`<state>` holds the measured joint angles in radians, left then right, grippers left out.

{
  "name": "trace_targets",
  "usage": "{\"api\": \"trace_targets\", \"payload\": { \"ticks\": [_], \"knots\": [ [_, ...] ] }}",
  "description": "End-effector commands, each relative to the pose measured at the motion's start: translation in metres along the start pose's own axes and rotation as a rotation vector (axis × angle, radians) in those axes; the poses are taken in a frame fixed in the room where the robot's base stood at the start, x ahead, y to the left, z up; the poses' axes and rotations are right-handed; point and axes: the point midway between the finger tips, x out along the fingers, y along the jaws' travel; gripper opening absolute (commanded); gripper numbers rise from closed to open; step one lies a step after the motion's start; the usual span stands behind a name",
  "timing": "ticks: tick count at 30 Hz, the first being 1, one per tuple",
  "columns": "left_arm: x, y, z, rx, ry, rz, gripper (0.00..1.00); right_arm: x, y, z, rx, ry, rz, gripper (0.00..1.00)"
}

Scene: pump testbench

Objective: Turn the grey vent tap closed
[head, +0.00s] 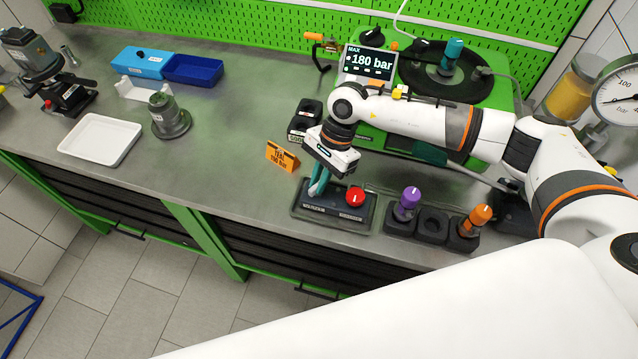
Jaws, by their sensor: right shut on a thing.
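My right gripper (318,185) points down at the left part of a dark control block (337,213) on the grey bench. Its teal fingers are shut on what looks like the grey vent tap, at the left end of the block. The fingers hide most of the tap, so its turn angle cannot be read. A red knob (355,196) stands on the right part of the same block, beside the fingers. The labels on the block's front are too small to read. My left gripper is not in view.
An orange sign (282,156) stands left of the block. Purple (408,204) and orange (475,220) handled pieces stand in dark holders to the right. A display (370,64) behind reads 180 bar. A white tray (100,139) and grey metal part (168,117) lie left.

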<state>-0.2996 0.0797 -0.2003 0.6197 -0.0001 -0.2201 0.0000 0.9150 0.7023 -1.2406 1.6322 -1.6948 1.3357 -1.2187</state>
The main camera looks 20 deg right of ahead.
Motion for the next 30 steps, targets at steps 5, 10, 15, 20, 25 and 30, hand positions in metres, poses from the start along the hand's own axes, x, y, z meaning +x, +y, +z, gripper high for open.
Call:
{"api": "trace_targets", "payload": {
  "ticks": [5,10,15,20,25,30],
  "knots": [
    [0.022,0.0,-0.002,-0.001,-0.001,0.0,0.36,0.004,-0.001,0.002,0.151,0.001,0.068,0.0],
    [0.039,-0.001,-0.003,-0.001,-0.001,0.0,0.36,0.004,-0.002,0.001,0.3,0.0,0.13,0.0],
    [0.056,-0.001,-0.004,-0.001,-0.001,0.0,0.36,0.004,-0.002,0.001,0.448,0.002,0.193,0.0],
    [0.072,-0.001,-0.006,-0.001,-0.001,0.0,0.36,0.004,-0.003,0.001,0.586,0.001,0.251,0.0],
    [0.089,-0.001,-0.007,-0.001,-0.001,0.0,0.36,0.004,-0.003,-0.001,0.721,0.003,0.307,0.0],
    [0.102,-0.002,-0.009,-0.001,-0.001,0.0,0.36,0.003,-0.004,-0.001,0.831,0.002,0.353,0.0]
  ]
}}
